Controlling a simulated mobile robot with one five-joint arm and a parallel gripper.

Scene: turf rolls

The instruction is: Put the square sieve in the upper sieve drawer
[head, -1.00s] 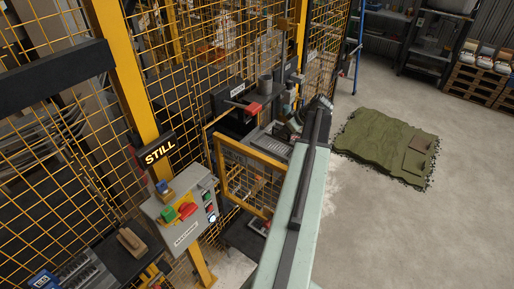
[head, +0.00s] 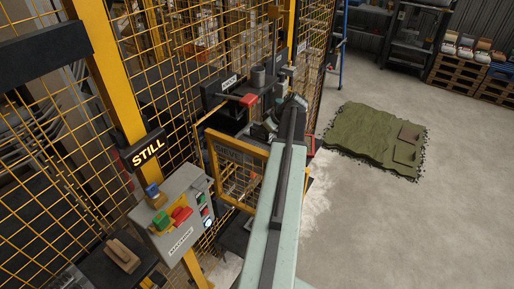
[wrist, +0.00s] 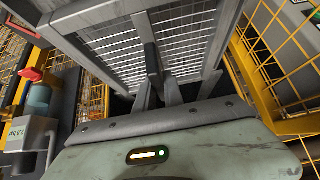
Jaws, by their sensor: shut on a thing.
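The square sieve (wrist: 190,35), a grey metal frame with a shiny wire mesh, fills the upper middle of the wrist view. My gripper (wrist: 155,70) is shut on its near frame bar, and the sieve extends away beyond the fingers. In the head view my pale green arm reaches up the middle toward the fenced machine. There my fingers are hidden and I cannot make out the sieve clearly. I cannot pick out the upper sieve drawer for certain in either view.
A yellow-framed mesh gate (head: 238,165) stands left of my arm. A control box (head: 178,215) with coloured buttons and a "STILL" sign (head: 146,150) are nearer. A red handle (head: 248,100) projects by the machine. Green turf (head: 375,138) lies on otherwise open floor to the right.

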